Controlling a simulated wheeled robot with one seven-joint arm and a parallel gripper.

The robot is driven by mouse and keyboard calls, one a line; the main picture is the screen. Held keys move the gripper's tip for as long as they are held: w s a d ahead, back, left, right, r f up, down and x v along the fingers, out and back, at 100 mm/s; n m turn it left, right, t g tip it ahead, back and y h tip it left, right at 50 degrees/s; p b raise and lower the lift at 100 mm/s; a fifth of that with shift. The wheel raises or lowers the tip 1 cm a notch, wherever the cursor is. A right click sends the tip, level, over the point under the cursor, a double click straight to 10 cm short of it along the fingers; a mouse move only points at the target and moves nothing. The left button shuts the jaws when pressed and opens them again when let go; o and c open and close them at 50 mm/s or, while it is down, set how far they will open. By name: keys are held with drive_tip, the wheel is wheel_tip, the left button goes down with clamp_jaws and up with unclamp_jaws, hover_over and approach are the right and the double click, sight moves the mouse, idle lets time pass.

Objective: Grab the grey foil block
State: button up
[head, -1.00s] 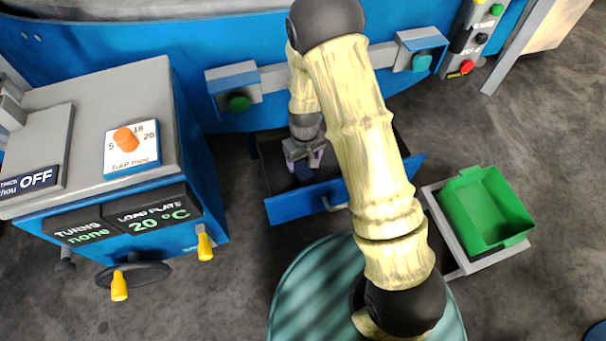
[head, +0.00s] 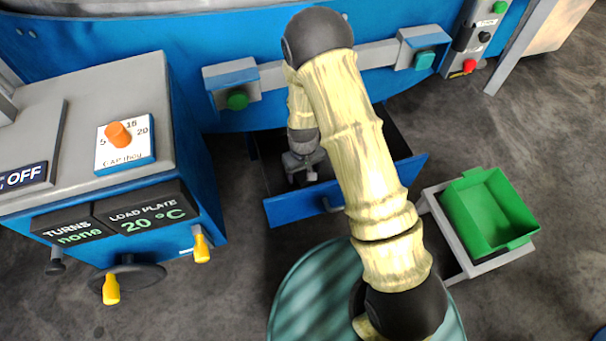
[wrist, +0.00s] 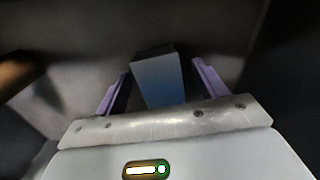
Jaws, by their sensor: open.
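The grey foil block (wrist: 157,78) shows in the wrist view as a grey-blue upright-looking box. It stands between the two purple fingers of my gripper (wrist: 160,72), with a gap on each side. My gripper is open. In the head view my gripper (head: 303,168) is down inside the open blue drawer (head: 295,207) under the machine. The block cannot be made out there, behind the gripper and the drawer front. Its lower part is hidden by the gripper body in the wrist view.
Dark drawer walls surround my gripper closely. A green bin (head: 490,215) on a grey stand is to the right. A control cabinet (head: 120,120) with a dial and displays stands at the left. A blue machine (head: 150,25) with green buttons spans the back.

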sight(303, 172)
idle(0.4)
drive_tip(key=c, duration=1.1)
drive_tip(key=shift+o, duration=0.2)
drive_tip(key=shift+r, duration=0.1)
wheel_tip(303, 172, up, 10)
drive_tip(key=p, duration=0.3)
